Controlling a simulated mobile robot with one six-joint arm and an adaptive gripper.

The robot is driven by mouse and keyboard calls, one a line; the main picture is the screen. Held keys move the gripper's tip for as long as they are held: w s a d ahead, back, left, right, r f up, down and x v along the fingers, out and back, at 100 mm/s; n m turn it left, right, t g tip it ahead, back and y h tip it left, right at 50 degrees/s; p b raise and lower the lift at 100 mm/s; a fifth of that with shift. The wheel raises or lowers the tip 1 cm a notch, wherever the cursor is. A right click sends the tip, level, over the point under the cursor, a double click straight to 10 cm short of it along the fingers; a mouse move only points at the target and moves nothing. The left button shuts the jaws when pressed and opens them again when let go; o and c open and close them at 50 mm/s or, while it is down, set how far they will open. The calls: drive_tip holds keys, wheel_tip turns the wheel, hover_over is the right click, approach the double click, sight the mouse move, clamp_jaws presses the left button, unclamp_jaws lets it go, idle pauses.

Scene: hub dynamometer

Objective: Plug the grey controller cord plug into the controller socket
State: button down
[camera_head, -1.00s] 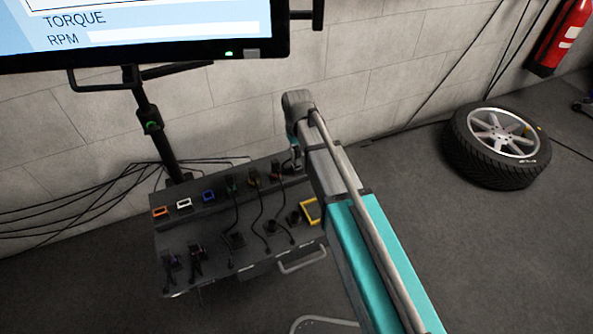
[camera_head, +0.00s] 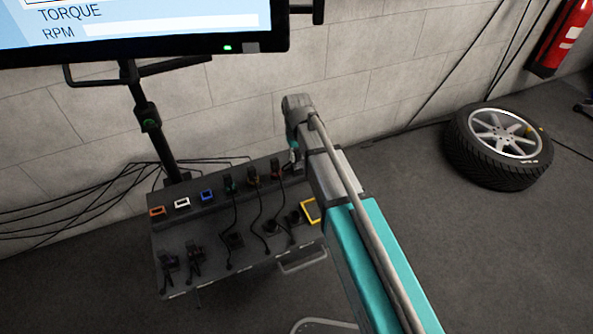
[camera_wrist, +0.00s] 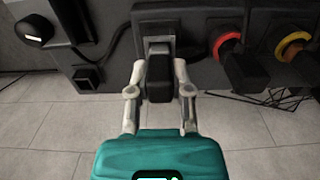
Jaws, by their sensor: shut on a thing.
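My gripper (camera_wrist: 160,76) is shut on a dark plug, the grey controller cord plug (camera_wrist: 160,82), with one finger on each side of it. The plug lies right against a grey-framed socket (camera_wrist: 158,46), the controller socket, in line with it in the wrist view. I cannot tell how deep it sits. In the head view my gripper (camera_head: 294,152) is at the back right of the console, next to the red socket's plug (camera_head: 277,172). My arm hides part of that corner there, and I cannot make out the grey plug.
Plugs sit at the red (camera_wrist: 228,42) and yellow (camera_wrist: 292,44) rings beside my gripper. The console (camera_head: 190,230) also bears orange, white and blue frames, a yellow frame (camera_head: 311,210) and several black cords. A wheel (camera_head: 500,145) lies on the floor at right.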

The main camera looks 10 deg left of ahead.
drive_tip(key=shift+f, duration=0.25)
drive_tip(key=shift+c, duration=2.3)
unclamp_jaws()
drive_tip(key=shift+r, duration=0.2)
wheel_tip(320, 180, up, 4)
drive_tip(key=p, duration=0.4)
drive_tip(key=w+d, duration=0.7)
drive_tip(key=d, duration=0.5)
drive_tip(key=w+a, duration=0.4)
drive_tip(key=w, duration=0.1)
drive_tip(key=shift+f, duration=0.25)
